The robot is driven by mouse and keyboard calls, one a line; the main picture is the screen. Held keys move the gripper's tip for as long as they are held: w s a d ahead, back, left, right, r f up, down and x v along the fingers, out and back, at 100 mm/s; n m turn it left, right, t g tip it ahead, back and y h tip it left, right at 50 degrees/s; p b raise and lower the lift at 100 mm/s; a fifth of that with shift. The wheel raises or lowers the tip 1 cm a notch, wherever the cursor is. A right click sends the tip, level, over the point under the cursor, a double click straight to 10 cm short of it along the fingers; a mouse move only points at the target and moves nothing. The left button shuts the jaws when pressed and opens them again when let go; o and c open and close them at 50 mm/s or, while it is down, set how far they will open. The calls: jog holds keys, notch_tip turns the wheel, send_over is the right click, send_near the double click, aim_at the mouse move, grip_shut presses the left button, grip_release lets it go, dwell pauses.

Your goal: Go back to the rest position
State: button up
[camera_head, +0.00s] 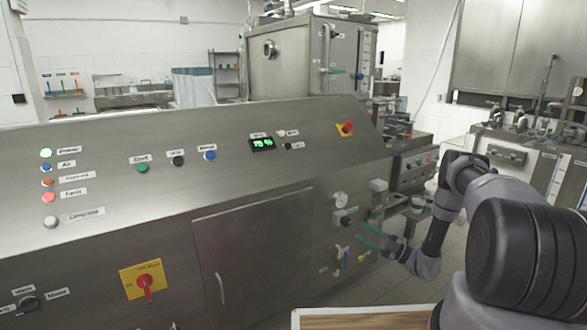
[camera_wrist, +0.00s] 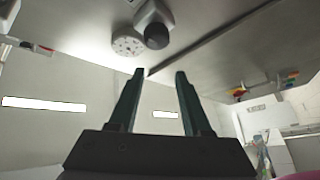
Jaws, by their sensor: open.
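My gripper (camera_head: 368,240) is at the lower right of the machine in the head view, with its teal fingers close to the small gauges and valves on the machine's end. In the wrist view my gripper (camera_wrist: 160,75) has its two dark fingers apart, with nothing between them. The steel machine (camera_head: 110,215) fills the left and middle of the head view. A round gauge (camera_wrist: 128,45) and a dark knob (camera_wrist: 157,37) show just beyond the fingertips in the wrist view. I cannot tell whether the fingers touch anything.
The machine's panel carries several lamps and buttons, a display (camera_head: 262,144) reading about 70 % and a red emergency button (camera_head: 346,128). A red rotary switch (camera_head: 146,284) is lower left. A wooden-topped surface (camera_head: 365,320) is at the bottom. Open floor (camera_head: 400,285) lies right of the machine.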

jog(key=s+a+r+n+g+h, duration=0.2)
jog(key=s+r+n+g, duration=0.15)
jog(key=r+n, duration=0.55)
jog(key=s+a+r+n+g+h, duration=0.25)
jog(key=r+n+g, duration=0.35)
jog(key=r, duration=0.6)
jog(key=s+a+r+n+g+h, duration=0.2)
jog(key=a+r+n+g, duration=0.1)
jog(key=r+n, duration=0.65)
jog(key=s+d+r+n+t+h, duration=0.2)
jog(key=s+r+n+t+h, duration=0.3)
jog(key=s+r+n, duration=0.4)
jog(key=s+d+r+n+t+h, duration=0.3)
jog(key=s+r+n+t+h, duration=0.2)
jog(key=s+r+n, duration=0.5)
jog(key=s+n+h, duration=0.1)
jog(key=s+n, duration=0.1)
jog(key=s, duration=0.3)
jog(key=shift+d+n, duration=0.3)
jog(key=shift+n, duration=0.05)
